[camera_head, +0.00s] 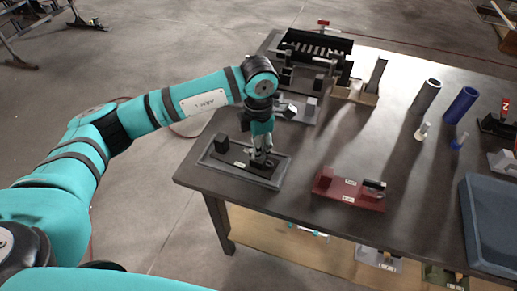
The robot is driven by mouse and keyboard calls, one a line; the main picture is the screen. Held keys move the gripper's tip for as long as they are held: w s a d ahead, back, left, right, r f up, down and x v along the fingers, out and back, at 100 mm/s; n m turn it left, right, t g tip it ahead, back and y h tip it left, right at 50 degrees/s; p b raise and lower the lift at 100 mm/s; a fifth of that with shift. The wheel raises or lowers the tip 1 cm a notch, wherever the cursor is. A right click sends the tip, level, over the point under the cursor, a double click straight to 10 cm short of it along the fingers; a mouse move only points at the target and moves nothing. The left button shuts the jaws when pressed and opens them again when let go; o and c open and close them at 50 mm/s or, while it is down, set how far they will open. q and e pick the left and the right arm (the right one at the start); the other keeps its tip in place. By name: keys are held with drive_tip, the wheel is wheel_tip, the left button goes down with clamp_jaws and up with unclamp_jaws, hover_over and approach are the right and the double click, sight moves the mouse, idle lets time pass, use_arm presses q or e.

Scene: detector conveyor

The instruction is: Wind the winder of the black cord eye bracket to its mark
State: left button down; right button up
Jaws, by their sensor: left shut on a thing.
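A black fixture with an upright block (221,143), which I take for the black cord eye bracket, sits in a shallow grey tray (218,167) at the table's near left corner. My left arm reaches in from the left. Its gripper (261,160) points down over the right part of this fixture and is shut on a small part there, apparently the winder. The fingers mostly hide that part. The mark and the winder's angle are too small to make out. My right gripper is not in view.
A dark red fixture (348,189) with white labels lies to the right of the tray. A black rack (316,50) and small fixtures stand behind. Grey (426,95) and blue (460,105) cylinders and a blue-grey bin (490,225) are further right. The table's middle is clear.

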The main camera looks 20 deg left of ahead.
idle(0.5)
use_arm(q)
drive_tip(key=c, duration=1.4)
unclamp_jaws()
wheel_tip(320, 180, up, 12)
drive_tip(key=shift+r, duration=0.1)
